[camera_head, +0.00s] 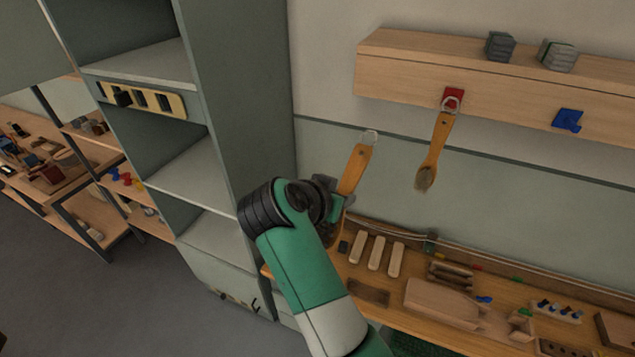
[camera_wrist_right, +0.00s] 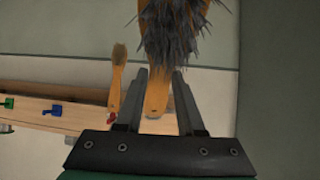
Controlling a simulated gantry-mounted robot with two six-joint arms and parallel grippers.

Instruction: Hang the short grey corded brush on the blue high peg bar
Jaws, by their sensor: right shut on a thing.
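My right gripper (camera_head: 340,197) is shut on a brush with a wooden handle (camera_head: 355,167); a pale cord loop (camera_head: 370,137) stands at the handle's upper end. In the right wrist view its grey bristles (camera_wrist_right: 175,38) spread beyond the fingers (camera_wrist_right: 158,88). The gripper and brush are in the air in front of the wall, left of and below the wooden rail. The blue peg (camera_head: 568,121) is on the rail's front face at the right, empty; it also shows in the wrist view (camera_wrist_right: 52,110). My left gripper is not in view.
A red peg (camera_head: 453,93) on the rail (camera_head: 400,80) holds another brush (camera_head: 436,150), between my gripper and the blue peg. A grey cabinet (camera_head: 240,120) stands close left. The bench below carries several wooden pieces (camera_head: 377,253).

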